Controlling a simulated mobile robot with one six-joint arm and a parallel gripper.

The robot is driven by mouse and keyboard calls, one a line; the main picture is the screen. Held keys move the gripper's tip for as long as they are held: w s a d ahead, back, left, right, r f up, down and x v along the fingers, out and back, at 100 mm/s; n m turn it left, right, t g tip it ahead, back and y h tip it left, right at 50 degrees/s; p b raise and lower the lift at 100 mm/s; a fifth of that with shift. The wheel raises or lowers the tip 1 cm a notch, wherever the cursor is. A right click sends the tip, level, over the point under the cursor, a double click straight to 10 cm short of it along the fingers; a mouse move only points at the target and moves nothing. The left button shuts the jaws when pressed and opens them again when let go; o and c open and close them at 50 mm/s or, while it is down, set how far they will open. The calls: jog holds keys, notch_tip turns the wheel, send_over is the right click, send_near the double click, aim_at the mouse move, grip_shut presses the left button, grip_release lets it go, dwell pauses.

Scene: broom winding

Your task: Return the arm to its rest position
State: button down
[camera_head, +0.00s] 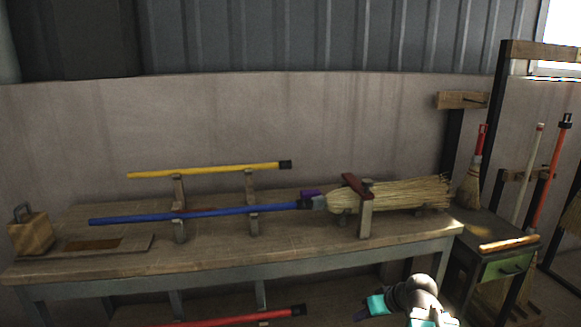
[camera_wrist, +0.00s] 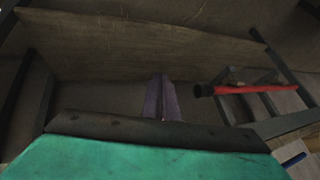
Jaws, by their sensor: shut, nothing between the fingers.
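My gripper (camera_head: 361,314) is at the bottom of the head view, in front of the workbench and low down beside its right half. The teal and grey parts of my arm show to its right. In the wrist view my gripper's purple fingers (camera_wrist: 162,98) are together, with nothing between them. They point toward the space under the bench and appear apart from everything around them.
The workbench (camera_head: 330,253) carries a broom with a blue handle (camera_head: 200,215), a yellow pole (camera_head: 210,171) and a wooden block (camera_head: 29,236). A red pole (camera_wrist: 260,89) lies below. A small cabinet (camera_head: 506,264) stands right of my arm. Floor between looks open.

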jog(key=s+a+f+g, duration=0.25)
jog(key=s+f, duration=0.25)
jog(key=f, duration=0.3)
jog(key=s+a+f+g+h, duration=0.1)
jog(key=s+a+f, duration=0.3)
jog(key=f, duration=0.5)
jog(key=s+a+f+g, duration=0.1)
jog(key=s+f+g, duration=0.1)
jog(key=s+f, duration=0.55)
jog(key=shift+s+d+f+m+g+h, duration=0.75)
jog(key=shift+s+d+f+g+h, duration=0.35)
jog(key=shift+s+f, duration=2.9)
jog(key=shift+s+d+f+m+g+h, duration=0.9)
jog(key=shift+s+f, duration=2.35)
jog(key=shift+s, duration=1.4)
notch_tip(320, 180, up, 13)
jog(key=s+g+p, duration=0.1)
jog(key=p, duration=1.1)
jog(key=shift+s+a, duration=0.25)
jog(key=shift+s, duration=0.15)
